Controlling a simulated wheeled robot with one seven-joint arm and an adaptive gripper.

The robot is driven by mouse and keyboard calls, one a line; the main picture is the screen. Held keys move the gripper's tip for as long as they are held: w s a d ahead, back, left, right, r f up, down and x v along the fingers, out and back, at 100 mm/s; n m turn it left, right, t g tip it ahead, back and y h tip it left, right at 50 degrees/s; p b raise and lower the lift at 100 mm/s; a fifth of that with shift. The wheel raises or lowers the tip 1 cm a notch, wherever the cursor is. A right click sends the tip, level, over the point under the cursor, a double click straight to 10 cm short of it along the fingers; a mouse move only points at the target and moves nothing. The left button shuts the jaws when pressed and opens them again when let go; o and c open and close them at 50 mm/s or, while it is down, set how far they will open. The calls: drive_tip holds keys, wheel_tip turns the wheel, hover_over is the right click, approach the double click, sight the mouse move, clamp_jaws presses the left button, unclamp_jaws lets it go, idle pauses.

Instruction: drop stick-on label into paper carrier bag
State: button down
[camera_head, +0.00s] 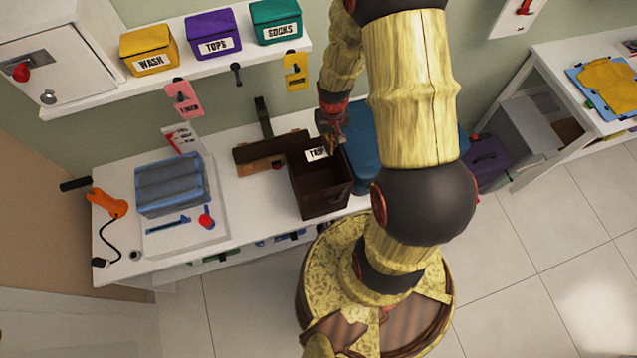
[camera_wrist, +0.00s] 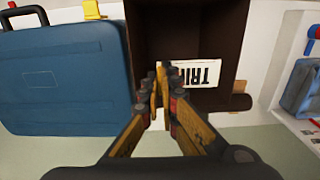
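The stick-on label (camera_head: 315,154) is a small white card with dark lettering that begins "TRI". It also shows in the wrist view (camera_wrist: 203,74), upside down, with one end at my fingertips. My gripper (camera_head: 331,141) has its fingers nearly together, and in the wrist view my gripper (camera_wrist: 162,78) appears shut on that end of the label. The paper carrier bag (camera_head: 327,203) looks like a dark brown, open-topped box on the white table. Its dark inside (camera_wrist: 185,30) shows beyond the label. The label is at the bag's far rim in the head view; its exact height above it is unclear.
A blue case (camera_wrist: 68,80) stands close beside the bag. A brown wooden piece (camera_head: 262,152) lies behind it. A blue-grey container (camera_head: 171,185) and an orange tool (camera_head: 106,202) sit at the left of the table. A shelf above holds labelled boxes (camera_head: 213,36).

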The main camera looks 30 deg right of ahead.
drive_tip(key=c, duration=2.3)
unclamp_jaws()
drive_tip(key=o, duration=0.3)
drive_tip(key=shift+o, duration=0.2)
wheel_tip(320, 180, up, 12)
drive_tip(key=s+a+r+n+t+b, duration=0.1)
drive_tip(key=s+a+b, duration=0.4)
drive_tip(key=b, duration=0.5)
drive_tip(key=s+a+r+n+t+b, duration=0.2)
drive_tip(key=s+a+b, duration=0.4)
drive_tip(key=a+b, duration=0.3)
drive_tip(key=r+t+b, duration=0.1)
drive_tip(key=t, duration=0.1)
drive_tip(key=shift+s+a+r+t, duration=0.25)
drive_tip(key=shift+s+a+t, duration=0.05)
drive_tip(key=shift+a, duration=0.05)
